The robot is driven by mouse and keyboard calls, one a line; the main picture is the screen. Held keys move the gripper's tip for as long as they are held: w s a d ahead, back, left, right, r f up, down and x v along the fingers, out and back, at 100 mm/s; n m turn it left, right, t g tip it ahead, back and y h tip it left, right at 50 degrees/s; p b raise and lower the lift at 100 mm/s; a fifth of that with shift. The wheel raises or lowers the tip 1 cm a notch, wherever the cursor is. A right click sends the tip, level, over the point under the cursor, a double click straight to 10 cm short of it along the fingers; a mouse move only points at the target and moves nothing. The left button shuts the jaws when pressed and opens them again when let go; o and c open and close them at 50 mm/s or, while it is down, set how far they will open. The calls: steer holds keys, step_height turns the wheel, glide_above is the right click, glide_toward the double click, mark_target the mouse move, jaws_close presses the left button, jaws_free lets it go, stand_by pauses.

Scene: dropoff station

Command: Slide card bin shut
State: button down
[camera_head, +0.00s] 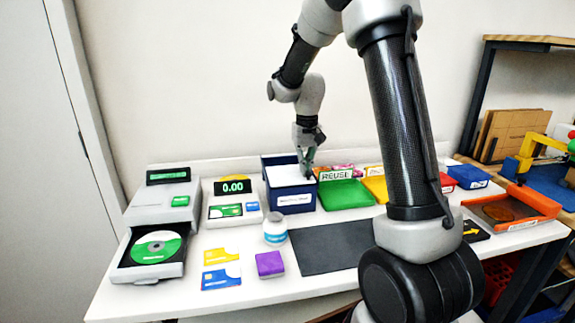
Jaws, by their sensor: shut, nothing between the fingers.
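A dark blue bin (289,200) with a pale label on its front stands at the back middle of the white table. It looks like the card bin. A white surface (285,175) shows at its top; I cannot tell whether this is a lid or the inside. My gripper (308,174) points down at the bin's right side, close to its top edge. Its fingers are shut with nothing between them. I cannot tell whether they touch the bin. A yellow card (221,256) and a blue card (221,277) lie on the table at the front left.
A grey machine (165,207) at left has its disc drawer (148,272) out. A scale (234,208) reading 0.00, a white jar (275,230), a purple box (270,264) and a dark mat (322,250) stand nearby. A green REUSE bin (343,196) is just right of the blue bin.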

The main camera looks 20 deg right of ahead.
mark_target(308, 173)
steer(key=shift+f, duration=0.25)
steer(key=shift+w+r, duration=0.15)
steer(key=shift+r, duration=0.15)
steer(key=shift+w+r, duration=0.1)
steer(key=shift+r, duration=3.2)
steer(key=c, duration=2.1)
jaws_free()
steer(key=o, duration=0.8)
steer(key=s+r+m, duration=0.2)
steer(key=shift+s+a+r, duration=0.1)
steer(key=shift+a+r, duration=0.2)
steer(key=shift+c, duration=0.2)
steer(key=m, duration=0.2)
steer(key=s+m, duration=0.1)
steer(key=m, duration=0.1)
steer(key=shift+s, duration=0.15)
steer(key=m, duration=0.2)
steer(key=shift+s+f+m, duration=0.2)
steer(key=shift+f+m, duration=0.05)
steer(key=shift+m, duration=0.15)
step_height(308, 173, down, 8)
steer(key=shift+r, duration=0.25)
